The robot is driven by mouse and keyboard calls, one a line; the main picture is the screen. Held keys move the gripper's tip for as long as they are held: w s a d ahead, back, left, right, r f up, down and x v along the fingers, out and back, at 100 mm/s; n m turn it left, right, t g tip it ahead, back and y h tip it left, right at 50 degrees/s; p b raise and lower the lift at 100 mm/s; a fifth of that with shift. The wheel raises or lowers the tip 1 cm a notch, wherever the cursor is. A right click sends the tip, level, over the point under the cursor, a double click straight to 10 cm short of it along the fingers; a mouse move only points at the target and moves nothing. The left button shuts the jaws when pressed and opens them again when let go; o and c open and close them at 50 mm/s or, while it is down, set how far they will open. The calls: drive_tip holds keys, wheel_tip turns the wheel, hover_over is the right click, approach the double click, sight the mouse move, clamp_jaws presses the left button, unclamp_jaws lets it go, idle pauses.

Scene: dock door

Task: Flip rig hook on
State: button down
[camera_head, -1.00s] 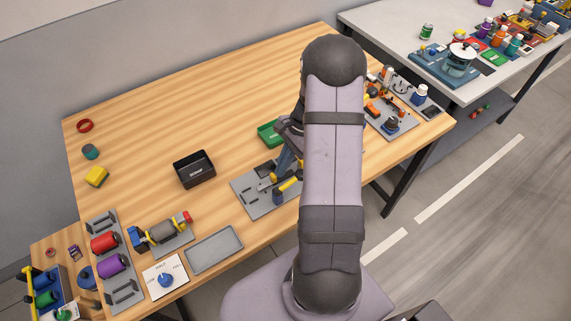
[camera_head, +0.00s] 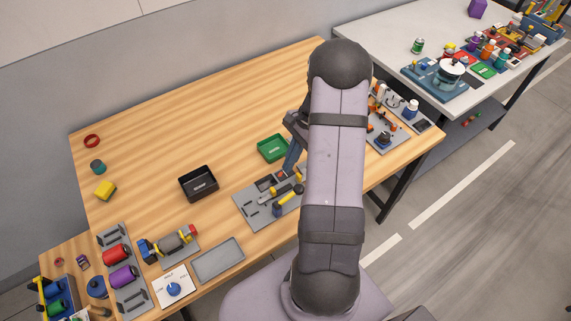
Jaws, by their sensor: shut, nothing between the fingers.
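A grey board (camera_head: 247,211) lies near the front edge of the wooden table, carrying small grey fittings and parts with yellow and blue on them. A yellow and blue lever-like part (camera_head: 287,200) stands on its right side. Which fitting is the rig hook I cannot tell at this size. My gripper (camera_head: 287,172) is shut and empty, pointing down at the far right part of the board. Whether it touches a fitting cannot be told. My arm hides the board's right end.
A green tray (camera_head: 272,149) stands just behind the board, close to my gripper. A black box (camera_head: 198,183) is to the left, and a flat grey tray (camera_head: 218,260) to the front left. Another fitted board (camera_head: 385,141) lies right of my arm. The table's back middle is clear.

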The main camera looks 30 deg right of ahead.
drive_tip(key=shift+d+r, duration=0.3)
drive_tip(key=shift+r, duration=0.25)
drive_tip(key=s+a+r+n+h+b, duration=0.2)
drive_tip(key=s+a+n, duration=0.4)
drive_tip(key=a+n, duration=0.3)
drive_tip(key=s+a+r+n+h+b, duration=0.1)
drive_tip(key=s+a+n+h+b, duration=0.1)
drive_tip(key=s+a+n, duration=0.5)
drive_tip(key=shift+s+a+r+n+b, duration=0.2)
drive_tip(key=shift+a+r+n+b, duration=0.2)
drive_tip(key=shift+a+n, duration=0.8)
idle(0.8)
